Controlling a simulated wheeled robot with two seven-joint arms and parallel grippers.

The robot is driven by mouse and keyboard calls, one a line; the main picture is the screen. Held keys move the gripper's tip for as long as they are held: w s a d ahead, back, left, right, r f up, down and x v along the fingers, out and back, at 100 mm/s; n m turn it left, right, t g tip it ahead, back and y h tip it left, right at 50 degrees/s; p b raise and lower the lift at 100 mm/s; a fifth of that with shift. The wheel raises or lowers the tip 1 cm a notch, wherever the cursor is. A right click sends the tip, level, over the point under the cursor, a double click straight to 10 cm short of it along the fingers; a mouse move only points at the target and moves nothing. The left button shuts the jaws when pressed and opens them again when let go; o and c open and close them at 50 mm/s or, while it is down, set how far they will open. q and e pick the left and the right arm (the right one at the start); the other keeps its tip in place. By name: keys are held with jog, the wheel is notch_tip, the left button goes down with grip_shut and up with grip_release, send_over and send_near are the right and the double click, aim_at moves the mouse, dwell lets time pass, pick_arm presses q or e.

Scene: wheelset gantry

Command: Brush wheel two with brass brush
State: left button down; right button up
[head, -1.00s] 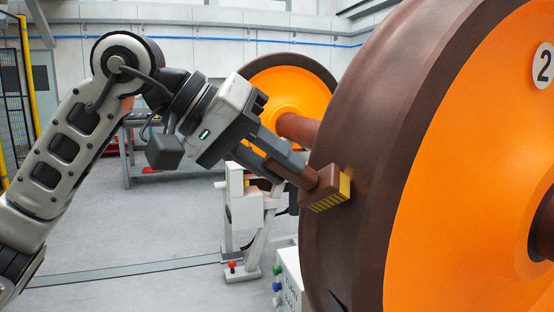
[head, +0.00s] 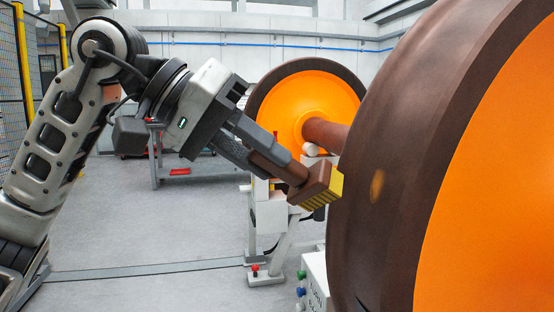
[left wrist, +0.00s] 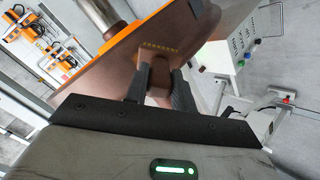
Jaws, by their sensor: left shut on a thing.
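My left gripper (head: 272,160) is shut on the brown handle of the brass brush (head: 318,187), whose yellow bristles point right towards a large wheel (head: 400,120). The wheel has a dark brown rim and an orange face. The bristles overlap the rim's left edge in the head view; I cannot tell whether they touch. A small golden patch (head: 377,186) shows on the rim, right of the brush. In the left wrist view the brush (left wrist: 158,75) is between both fingers, its bristles in front of the brown rim. My right gripper is out of view.
A second orange wheel (head: 285,108) on a brown axle (head: 325,132) stands behind. A white stand (head: 270,212) and a control box (head: 313,280) with coloured buttons are below the brush. A grey cart (head: 185,168) is at the back. Open floor lies at the left.

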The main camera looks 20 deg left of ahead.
pick_arm(q)
jog(key=shift+r, duration=0.1)
jog(key=shift+s+a+r, duration=0.2)
jog(key=shift+s+a, duration=0.25)
jog(key=shift+a, duration=0.15)
jog(key=shift+s+a+r, duration=0.15)
jog(key=shift+s+a, duration=0.25)
jog(key=shift+a, duration=0.2)
jog(key=c, duration=1.8)
grip_release()
grip_shut()
